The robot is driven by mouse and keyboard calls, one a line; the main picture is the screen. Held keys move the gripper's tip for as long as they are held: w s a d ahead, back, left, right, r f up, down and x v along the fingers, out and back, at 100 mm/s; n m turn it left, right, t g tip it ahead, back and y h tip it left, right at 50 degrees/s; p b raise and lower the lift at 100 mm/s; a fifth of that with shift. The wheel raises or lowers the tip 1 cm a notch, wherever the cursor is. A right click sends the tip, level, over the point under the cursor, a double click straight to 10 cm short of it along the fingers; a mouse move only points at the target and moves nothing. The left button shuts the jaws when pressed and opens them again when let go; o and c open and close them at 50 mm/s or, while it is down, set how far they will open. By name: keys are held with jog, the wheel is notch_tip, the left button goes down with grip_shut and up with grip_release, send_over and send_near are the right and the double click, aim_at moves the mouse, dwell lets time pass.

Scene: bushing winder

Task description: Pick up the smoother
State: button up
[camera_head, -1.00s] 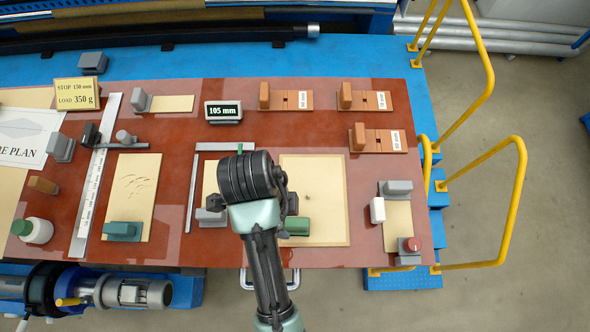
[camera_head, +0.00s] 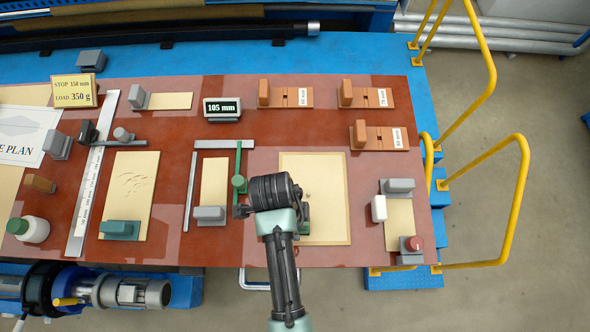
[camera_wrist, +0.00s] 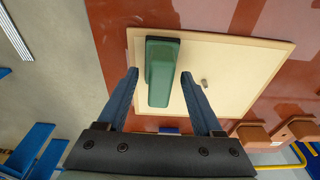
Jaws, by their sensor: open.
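A green block with a dark base, which I take to be the smoother (camera_wrist: 162,72), lies on a cream board (camera_wrist: 225,62) in the wrist view. My gripper (camera_wrist: 159,76) is open, with one finger on each side of the block. I see no clear contact, and cannot tell how far the fingertips are above the board. In the head view my gripper (camera_head: 273,212) covers most of this block (camera_head: 305,219); only a green edge shows on the cream board (camera_head: 330,195). A similar green block (camera_head: 121,230) sits on another cream pad farther left.
A white block (camera_head: 379,209) and a grey block (camera_head: 398,186) lie to the right. Brown blocks (camera_head: 378,136) stand farther back. Yellow rails (camera_head: 520,195) rise beyond the table's right edge.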

grip_shut()
dwell(0.5)
notch_tip(320, 180, up, 10)
jog(key=shift+r+p, duration=0.1)
jog(key=shift+p, duration=0.25)
